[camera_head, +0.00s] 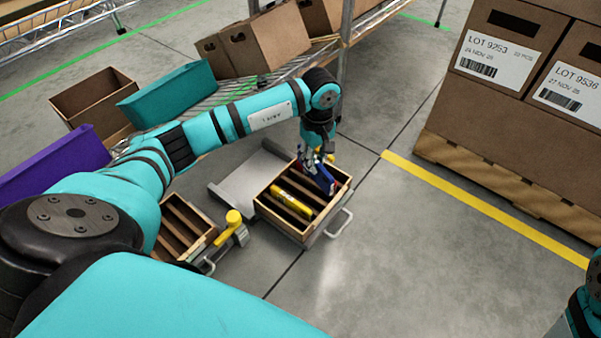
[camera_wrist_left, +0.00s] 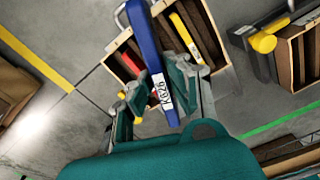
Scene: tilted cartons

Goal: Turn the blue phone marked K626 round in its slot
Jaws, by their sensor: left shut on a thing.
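The blue phone (camera_head: 321,180) is tilted at the back right of a slatted wooden carton (camera_head: 279,222). In the left wrist view the blue phone (camera_wrist_left: 146,45) lies across the picture, its white K626 label (camera_wrist_left: 161,92) facing the camera. My left gripper (camera_head: 318,163) is shut on it, with a finger on either side near the label (camera_wrist_left: 163,100). The phone appears raised over the carton; its lower end is hard to make out. A yellow phone (camera_head: 292,198) lies between the slats, and a red item (camera_wrist_left: 131,62) shows beside the blue phone. My right gripper is out of view.
A second slatted carton (camera_head: 184,228) with a yellow knob (camera_head: 234,217) beside it stands to the left. A teal bin (camera_head: 170,95), brown cartons and a rack are behind. Large LOT boxes (camera_head: 500,110) on a pallet stand right. The floor in front is clear.

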